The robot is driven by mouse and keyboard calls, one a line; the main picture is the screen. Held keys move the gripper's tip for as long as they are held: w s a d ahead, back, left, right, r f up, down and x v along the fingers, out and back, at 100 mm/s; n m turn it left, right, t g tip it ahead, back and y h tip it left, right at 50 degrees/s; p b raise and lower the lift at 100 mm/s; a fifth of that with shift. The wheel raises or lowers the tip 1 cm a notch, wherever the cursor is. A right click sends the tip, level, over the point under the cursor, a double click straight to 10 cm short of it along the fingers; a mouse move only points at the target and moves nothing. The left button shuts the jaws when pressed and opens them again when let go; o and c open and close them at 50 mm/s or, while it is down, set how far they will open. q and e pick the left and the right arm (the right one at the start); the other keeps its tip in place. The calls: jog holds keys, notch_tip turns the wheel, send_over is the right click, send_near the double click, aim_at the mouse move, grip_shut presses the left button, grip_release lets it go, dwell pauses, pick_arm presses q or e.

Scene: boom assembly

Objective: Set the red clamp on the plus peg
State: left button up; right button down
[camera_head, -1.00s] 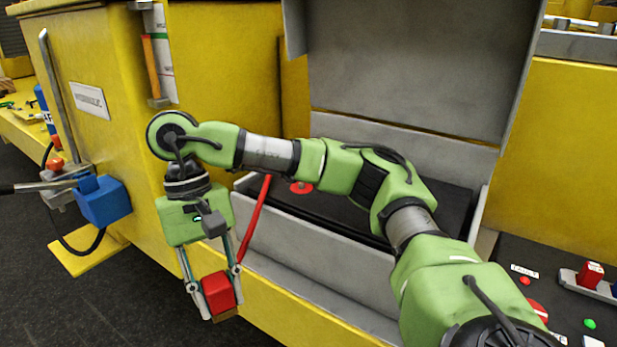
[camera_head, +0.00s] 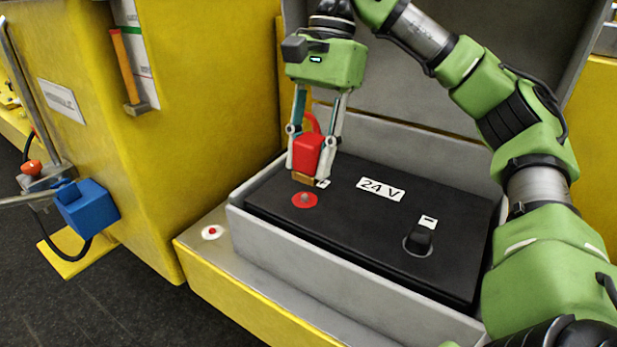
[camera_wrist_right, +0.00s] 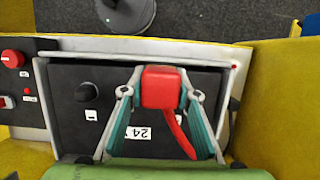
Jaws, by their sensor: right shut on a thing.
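My right gripper (camera_head: 317,172) is shut on the red clamp (camera_head: 308,152), a red block with a brownish lower end and a red cable behind it. It holds the clamp upright just above the black 24 V battery (camera_head: 345,229). The plus peg (camera_head: 304,198), a small grey stud on a red disc, is on the battery's left part, just below the clamp in the head view. A gap shows between them. In the right wrist view the clamp (camera_wrist_right: 161,88) sits between the fingers and the peg is hidden. My left gripper is not in view.
The battery sits in a grey tray (camera_head: 290,262) with a raised lid behind. A dark post (camera_head: 420,240) stands on the battery's right part. A yellow cabinet (camera_head: 200,130) is close on the left, with a blue block (camera_head: 86,207) beyond.

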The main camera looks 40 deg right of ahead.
jog(key=w+d+f, duration=0.1)
jog(key=w+f, duration=0.1)
jog(key=w+d+f, duration=0.1)
jog(key=w+f, duration=0.1)
jog(key=w, duration=0.1)
jog(key=w+d+f, duration=0.2)
jog(key=f, duration=0.1)
jog(key=shift+w, duration=0.35)
jog(key=f, duration=0.1)
jog(key=f+p, duration=0.1)
jog(key=f, duration=0.1)
jog(key=shift+w+d+f, duration=0.2)
jog(key=shift+w+d, duration=0.05)
jog(key=shift+w, duration=0.05)
jog(key=shift+f, duration=0.25)
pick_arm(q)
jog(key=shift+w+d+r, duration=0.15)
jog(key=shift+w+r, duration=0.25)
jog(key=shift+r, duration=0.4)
